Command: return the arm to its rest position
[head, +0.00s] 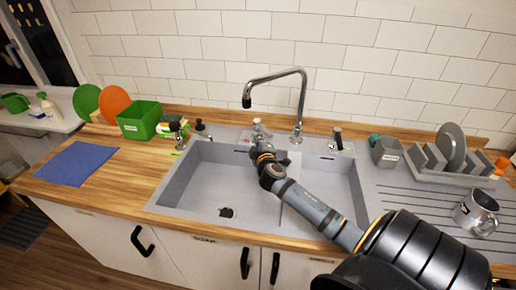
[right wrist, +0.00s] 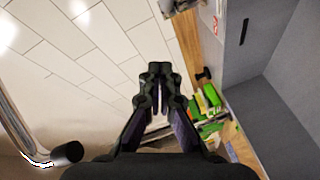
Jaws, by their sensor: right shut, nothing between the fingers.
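My right arm reaches in from the lower right of the head view, over the right part of the sink (head: 205,185). My right gripper (head: 261,149) is above the sink's back part, near the back rim and left of the tap (head: 303,95). In the right wrist view, the gripper (right wrist: 160,88) is shut, with its fingertips together and nothing between them. The tap's spout end (right wrist: 67,153) shows at the lower left there. My left gripper is in neither view.
A green bin (head: 139,120), orange and green plates and a blue cloth (head: 75,165) are on the left counter. Green and yellow items (right wrist: 208,105) lie beside the sink. A dish rack (head: 440,165) and a metal pot (head: 475,213) are at right. The sink's left basin looks empty.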

